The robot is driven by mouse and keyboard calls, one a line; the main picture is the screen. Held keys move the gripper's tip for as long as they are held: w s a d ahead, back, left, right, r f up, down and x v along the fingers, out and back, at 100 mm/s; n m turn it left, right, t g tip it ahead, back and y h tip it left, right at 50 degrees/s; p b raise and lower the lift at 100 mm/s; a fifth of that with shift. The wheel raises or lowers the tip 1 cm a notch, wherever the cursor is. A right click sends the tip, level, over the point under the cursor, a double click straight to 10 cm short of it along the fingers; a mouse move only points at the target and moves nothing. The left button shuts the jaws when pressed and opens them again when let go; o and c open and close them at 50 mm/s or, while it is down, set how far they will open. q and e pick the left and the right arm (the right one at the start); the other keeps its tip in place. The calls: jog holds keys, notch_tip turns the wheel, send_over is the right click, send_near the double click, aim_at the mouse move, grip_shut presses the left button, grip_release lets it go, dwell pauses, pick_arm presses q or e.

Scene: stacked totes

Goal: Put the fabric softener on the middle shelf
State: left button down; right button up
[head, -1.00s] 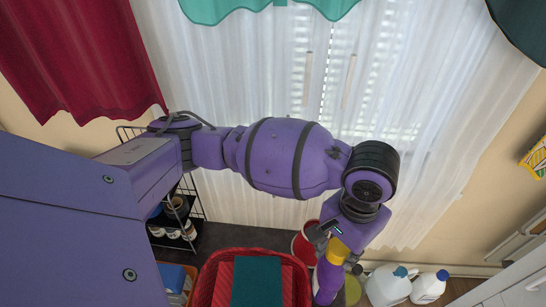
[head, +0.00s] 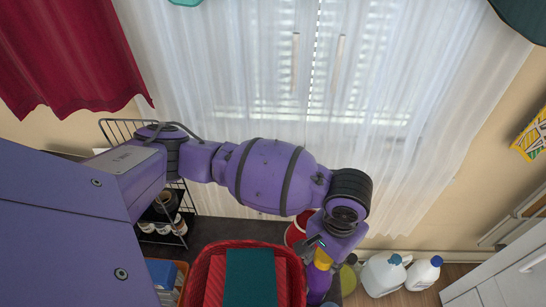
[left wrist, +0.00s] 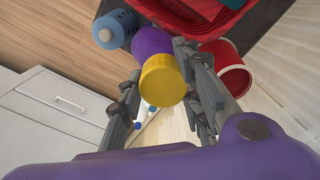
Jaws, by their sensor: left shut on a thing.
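A purple bottle with a yellow cap, which looks like the fabric softener (head: 317,284), hangs in my left gripper (head: 318,247) beside the red basket. In the left wrist view its yellow cap (left wrist: 163,80) and purple body sit between the two fingers of the left gripper (left wrist: 158,62), which is shut on it. Its label is not visible. A black wire shelf rack (head: 184,225) stands at left behind my arm, with jars on it. My arm hides part of the rack. My right gripper is not in view.
A red basket (head: 205,262) with a dark green item (head: 250,277) is left of the bottle. A red bucket (head: 296,233) stands behind it. White jugs (head: 383,273) stand on the floor at right. White drawers (left wrist: 60,105) show in the left wrist view.

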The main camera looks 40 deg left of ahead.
pick_arm(q)
jog(key=shift+w+r, duration=0.1)
jog(key=c, duration=1.3)
grip_release()
jog(key=shift+o, duration=0.2)
